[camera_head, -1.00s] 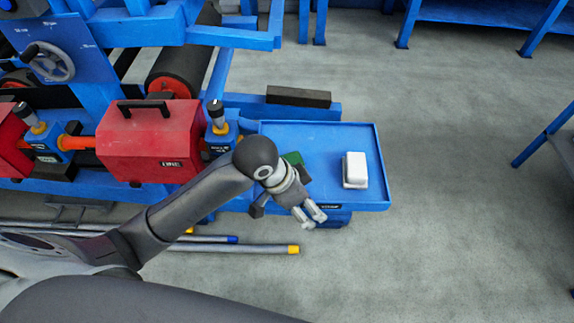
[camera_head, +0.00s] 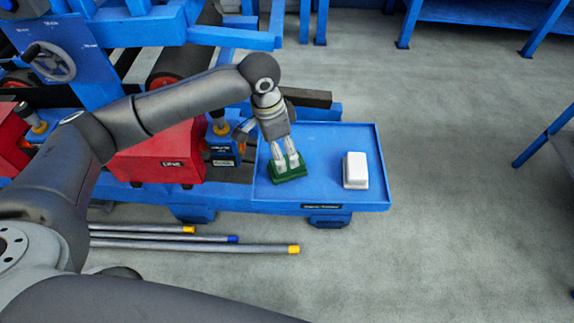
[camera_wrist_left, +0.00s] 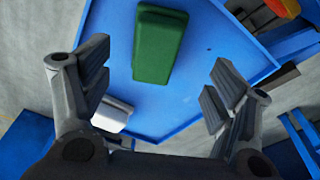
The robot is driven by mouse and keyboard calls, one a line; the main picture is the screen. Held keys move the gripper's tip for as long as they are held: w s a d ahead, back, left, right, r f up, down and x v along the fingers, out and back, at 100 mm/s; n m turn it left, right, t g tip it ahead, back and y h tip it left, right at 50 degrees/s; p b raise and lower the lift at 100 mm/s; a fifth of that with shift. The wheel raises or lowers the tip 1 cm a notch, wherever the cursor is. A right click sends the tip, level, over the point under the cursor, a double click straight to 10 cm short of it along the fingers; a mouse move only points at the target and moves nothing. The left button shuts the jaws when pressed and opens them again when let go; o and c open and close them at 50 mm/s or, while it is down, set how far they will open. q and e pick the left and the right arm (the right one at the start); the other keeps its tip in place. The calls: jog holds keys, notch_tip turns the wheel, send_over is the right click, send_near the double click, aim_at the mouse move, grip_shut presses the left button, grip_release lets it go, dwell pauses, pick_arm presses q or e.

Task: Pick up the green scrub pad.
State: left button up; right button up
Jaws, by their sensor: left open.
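The green scrub pad (camera_head: 289,171) lies on the blue tray (camera_head: 318,136), towards its left side. In the left wrist view the pad (camera_wrist_left: 159,45) shows whole, beyond the fingertips and roughly midway between them. My left gripper (camera_head: 286,162) is open and above the pad, its fingers covering part of it in the head view. In the left wrist view the open fingers (camera_wrist_left: 163,82) stand wide apart with nothing between them. I cannot tell whether the fingertips touch the pad. My right gripper is not in view.
A white block (camera_head: 355,169) sits on the tray to the right of the pad. Red boxes (camera_head: 165,150) and blue machine frames stand to the left. A dark bar (camera_head: 308,97) lies behind the tray.

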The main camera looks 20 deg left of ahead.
aim_at(286, 161)
pick_arm(q)
jog(key=shift+w+d+f, duration=0.1)
jog(key=shift+f, duration=0.75)
jog(key=f, duration=0.2)
jog(key=d+f, duration=0.1)
jog(key=f, duration=0.1)
jog(key=shift+w+d+p, duration=0.15)
jog(key=shift+w+p, duration=0.05)
jog(key=shift+p, duration=0.15)
jog(key=shift+f, duration=0.6)
jog(key=c, duration=1.2)
jog(key=shift+r, duration=0.1)
